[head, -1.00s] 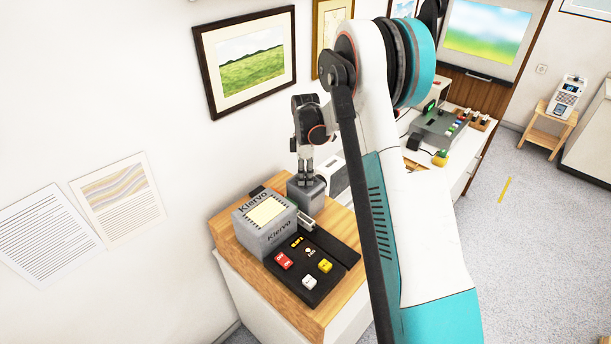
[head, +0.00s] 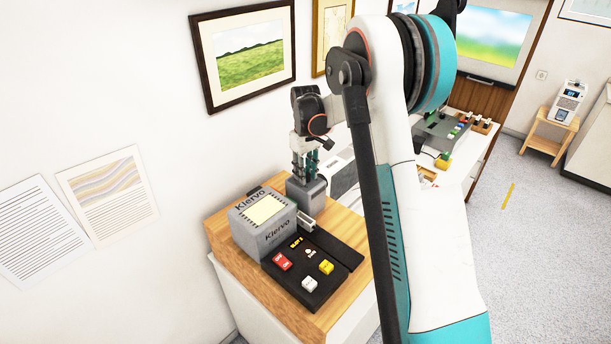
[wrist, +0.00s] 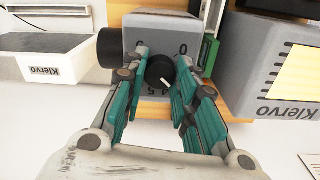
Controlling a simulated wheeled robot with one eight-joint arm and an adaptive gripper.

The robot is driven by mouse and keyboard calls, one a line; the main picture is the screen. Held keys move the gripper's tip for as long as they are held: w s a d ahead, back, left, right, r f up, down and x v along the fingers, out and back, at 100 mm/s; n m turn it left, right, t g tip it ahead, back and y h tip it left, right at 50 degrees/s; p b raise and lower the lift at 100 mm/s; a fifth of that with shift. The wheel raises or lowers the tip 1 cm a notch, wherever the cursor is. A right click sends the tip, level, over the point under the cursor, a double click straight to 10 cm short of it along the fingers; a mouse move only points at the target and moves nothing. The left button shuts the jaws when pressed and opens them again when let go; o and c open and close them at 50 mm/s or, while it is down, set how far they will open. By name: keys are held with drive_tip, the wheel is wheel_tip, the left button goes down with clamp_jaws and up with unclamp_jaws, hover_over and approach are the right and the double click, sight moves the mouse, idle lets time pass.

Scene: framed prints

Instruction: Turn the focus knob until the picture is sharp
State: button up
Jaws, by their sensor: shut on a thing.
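The focus knob (wrist: 160,72) is a dark round knob with a pale pointer line, on a grey projector box (wrist: 195,27) with numbers around the dial. My gripper (wrist: 160,76) has its teal-padded fingers on either side of the knob, shut on it. In the head view my gripper (head: 306,172) points down at the top of the grey projector box (head: 312,197); the knob is hidden there. The projected picture (head: 495,35) on the far screen is blurred, with green below and blue above.
A grey Klervo box (head: 262,222) with a lit top stands beside the projector. A black panel (head: 318,290) with red, white and yellow buttons lies in front of it. A white Klervo tray (wrist: 45,58) is at the wrist view's left.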

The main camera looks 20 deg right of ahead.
drive_tip(key=m+b, duration=0.2)
drive_tip(key=m, duration=0.4)
drive_tip(key=m+b, duration=0.1)
drive_tip(key=m, duration=0.5)
idle(0.5)
drive_tip(key=o, duration=1.1)
wheel_tip(320, 180, up, 12)
